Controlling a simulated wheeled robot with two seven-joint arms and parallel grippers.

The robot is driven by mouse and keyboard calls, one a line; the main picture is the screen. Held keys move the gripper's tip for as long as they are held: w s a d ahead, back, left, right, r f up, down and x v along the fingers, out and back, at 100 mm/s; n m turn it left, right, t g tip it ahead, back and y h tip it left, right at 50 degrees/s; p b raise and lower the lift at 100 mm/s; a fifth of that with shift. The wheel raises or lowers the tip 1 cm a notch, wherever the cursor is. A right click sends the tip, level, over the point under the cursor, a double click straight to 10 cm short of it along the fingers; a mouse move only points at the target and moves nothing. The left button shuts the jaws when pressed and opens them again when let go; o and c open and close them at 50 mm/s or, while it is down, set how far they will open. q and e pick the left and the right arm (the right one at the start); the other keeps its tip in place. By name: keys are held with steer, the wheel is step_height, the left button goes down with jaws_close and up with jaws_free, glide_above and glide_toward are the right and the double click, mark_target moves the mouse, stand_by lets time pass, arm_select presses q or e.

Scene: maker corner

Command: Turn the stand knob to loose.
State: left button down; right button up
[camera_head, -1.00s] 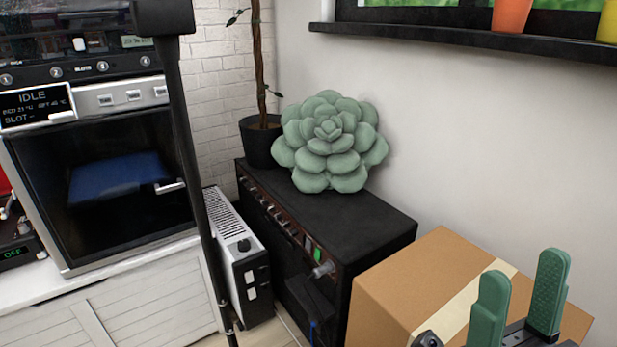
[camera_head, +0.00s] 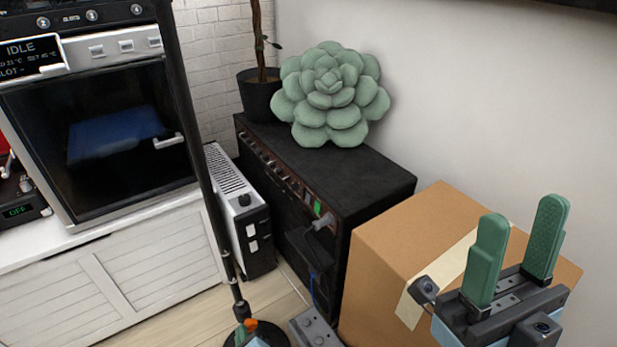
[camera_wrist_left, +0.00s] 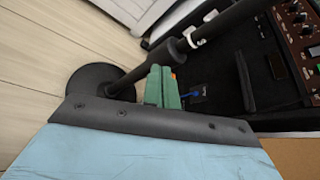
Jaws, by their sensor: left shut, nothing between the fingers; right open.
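The black stand pole (camera_head: 196,150) runs down the left-centre of the head view to a collar (camera_head: 240,309) near the bottom. The pole also crosses the left wrist view (camera_wrist_left: 225,22), with a round black base (camera_wrist_left: 97,84). A small orange part (camera_head: 251,324), possibly the knob, shows beside the pole and at the green fingertips in the left wrist view (camera_wrist_left: 173,76). My left gripper (camera_head: 241,333) is shut and empty, low beside the pole; contact cannot be told. My right gripper (camera_head: 523,212) is open and empty above the cardboard box.
The cardboard box (camera_head: 400,235) stands at the right. A black amplifier (camera_head: 340,185) bears a green succulent cushion (camera_head: 330,95). A white-and-black unit (camera_head: 238,205) stands between pole and amplifier. An oven-like cabinet (camera_head: 110,210) is at the left. Some wooden floor (camera_head: 170,320) is clear.

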arm_select(q)
steer(key=shift+s+a, duration=0.1)
steer(key=shift+a, duration=0.05)
stand_by(0.4)
steer(key=s+d, duration=0.3)
steer(key=s, duration=0.2)
steer(key=shift+r+p, duration=0.2)
steer(key=shift+p, duration=0.25)
steer(key=shift+d, duration=0.1)
steer(key=shift+w+a+r, duration=0.2)
steer(key=shift+w, duration=0.85)
steer(key=shift+w+a+r, duration=0.2)
steer(key=shift+w, duration=0.9)
steer(key=shift+w+a+r, duration=0.2)
steer(key=shift+w, duration=0.85)
steer(key=shift+f+b, duration=0.25)
steer(key=shift+b, duration=0.05)
